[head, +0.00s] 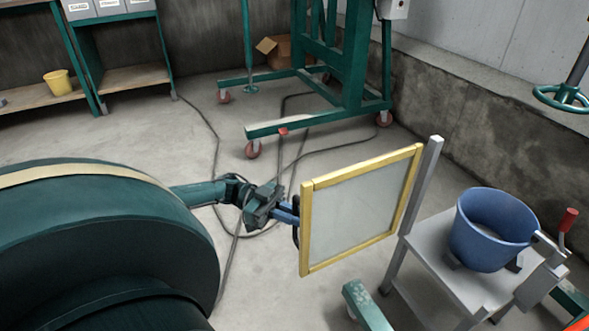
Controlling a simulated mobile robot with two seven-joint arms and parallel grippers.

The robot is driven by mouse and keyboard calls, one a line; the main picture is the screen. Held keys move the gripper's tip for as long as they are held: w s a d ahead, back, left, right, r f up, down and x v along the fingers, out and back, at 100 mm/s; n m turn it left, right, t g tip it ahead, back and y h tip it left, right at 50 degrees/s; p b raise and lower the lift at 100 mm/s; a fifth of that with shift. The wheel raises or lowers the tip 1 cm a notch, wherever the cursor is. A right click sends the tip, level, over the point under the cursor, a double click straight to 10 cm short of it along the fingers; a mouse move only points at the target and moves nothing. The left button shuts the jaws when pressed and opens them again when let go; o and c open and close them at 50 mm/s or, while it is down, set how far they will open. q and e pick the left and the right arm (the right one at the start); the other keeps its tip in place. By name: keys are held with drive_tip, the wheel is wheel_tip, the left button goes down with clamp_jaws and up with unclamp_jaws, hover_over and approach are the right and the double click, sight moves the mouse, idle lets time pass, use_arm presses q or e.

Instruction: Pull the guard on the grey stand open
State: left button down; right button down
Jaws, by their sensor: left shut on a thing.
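The guard (358,210) is a yellow-framed clear panel. Its right edge meets the upright post of the grey stand (432,248), and the panel reaches out to the left of the stand. My left gripper (288,212) comes in from the left and is shut at the guard's left edge, on the dark handle (296,236). The fingertips are partly hidden behind the frame. A blue bucket (492,232) sits on the stand's top. My right gripper is not in view.
A green wheeled frame (345,100) stands behind, with cables on the floor around it. A green beam (366,306) lies low in front of the stand. A red-handled crank (566,222) is at the stand's right. Shelves with a yellow bucket (58,82) are far left.

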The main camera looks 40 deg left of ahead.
use_arm(q)
drive_tip(key=shift+w, duration=0.1)
drive_tip(key=c, duration=1.6)
unclamp_jaws()
drive_tip(key=shift+o, duration=0.2)
